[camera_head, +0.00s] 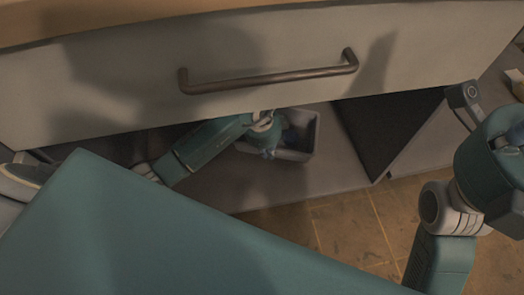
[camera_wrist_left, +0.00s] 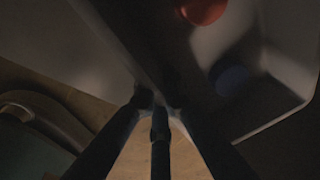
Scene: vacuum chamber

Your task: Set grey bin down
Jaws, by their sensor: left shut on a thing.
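The grey bin (camera_head: 306,143) is below the drawer front, over the pale floor of the low compartment. My left gripper (camera_head: 268,148) reaches in from the left under the drawer and is shut on the bin at its near left side. In the left wrist view the fingers (camera_wrist_left: 157,108) meet at the wall of the bin (camera_wrist_left: 270,122). A blue round thing (camera_wrist_left: 230,80) and a red one (camera_wrist_left: 203,10) are inside the bin. The bin's underside is hidden, so I cannot tell whether it touches the surface below. My right gripper does not show.
The drawer front (camera_head: 240,55) with its dark handle (camera_head: 268,79) hangs close above my left arm. A dark panel (camera_head: 385,130) stands right of the bin. Tiled floor (camera_head: 350,232) lies in front. My right arm (camera_head: 450,215) is at the right edge.

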